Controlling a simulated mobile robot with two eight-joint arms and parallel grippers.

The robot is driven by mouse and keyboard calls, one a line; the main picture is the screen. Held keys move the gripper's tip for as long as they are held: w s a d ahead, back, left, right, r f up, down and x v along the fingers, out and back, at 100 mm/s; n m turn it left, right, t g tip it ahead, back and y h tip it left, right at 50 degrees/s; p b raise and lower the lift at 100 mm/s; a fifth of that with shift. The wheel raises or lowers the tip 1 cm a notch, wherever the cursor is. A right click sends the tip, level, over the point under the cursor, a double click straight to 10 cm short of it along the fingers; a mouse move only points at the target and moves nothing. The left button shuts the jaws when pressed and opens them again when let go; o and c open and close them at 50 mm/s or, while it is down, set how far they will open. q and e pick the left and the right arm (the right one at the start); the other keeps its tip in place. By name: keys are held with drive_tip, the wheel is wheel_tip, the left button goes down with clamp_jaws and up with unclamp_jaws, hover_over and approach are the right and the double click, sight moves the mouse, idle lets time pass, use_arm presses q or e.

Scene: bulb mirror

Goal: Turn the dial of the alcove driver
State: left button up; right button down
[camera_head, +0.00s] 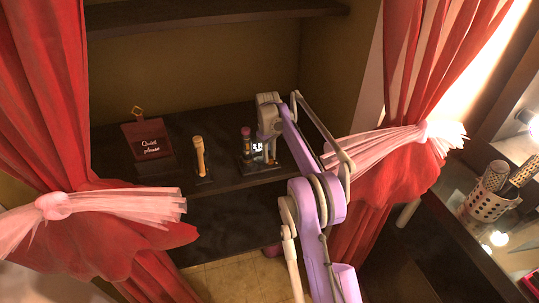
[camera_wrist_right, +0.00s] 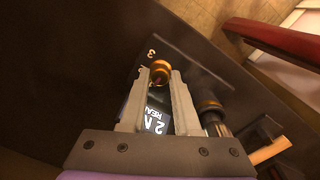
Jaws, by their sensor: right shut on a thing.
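The alcove driver (camera_head: 246,143) stands on a dark base on the alcove shelf, with a small lit display (camera_head: 257,148) beside it. My right gripper (camera_head: 268,150) reaches down to it from the right and hides part of it. In the right wrist view, the two grey fingers of my right gripper (camera_wrist_right: 160,76) are shut on a round golden dial (camera_wrist_right: 161,68). A "3" is marked near the dial, and the display (camera_wrist_right: 158,122), partly hidden between the fingers, shows "2" and cut-off letters. The dark driver body (camera_wrist_right: 210,106) stands just right of the fingers. My left gripper is not in view.
A wooden-handled tool (camera_head: 199,156) on a stand and a "Quiet please" sign (camera_head: 151,146) are left of the driver. Red curtains (camera_head: 50,100) with pink tiebacks (camera_head: 395,141) flank the alcove. A basket of brushes (camera_head: 492,207) is at the right.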

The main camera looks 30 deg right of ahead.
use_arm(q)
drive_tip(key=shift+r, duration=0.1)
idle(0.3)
use_arm(e)
drive_tip(key=m, duration=0.5)
drive_tip(key=shift+m+p, duration=0.4)
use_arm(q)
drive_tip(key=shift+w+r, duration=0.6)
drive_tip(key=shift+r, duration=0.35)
use_arm(e)
drive_tip(key=m, duration=0.5)
drive_tip(key=shift+m, duration=0.7)
drive_tip(key=c, duration=0.6)
unclamp_jaws()
drive_tip(key=shift+c, duration=0.2)
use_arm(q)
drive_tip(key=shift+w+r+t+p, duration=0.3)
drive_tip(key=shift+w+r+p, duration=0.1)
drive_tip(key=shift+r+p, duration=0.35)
use_arm(e)
wheel_tip(320, 180, up, 11)
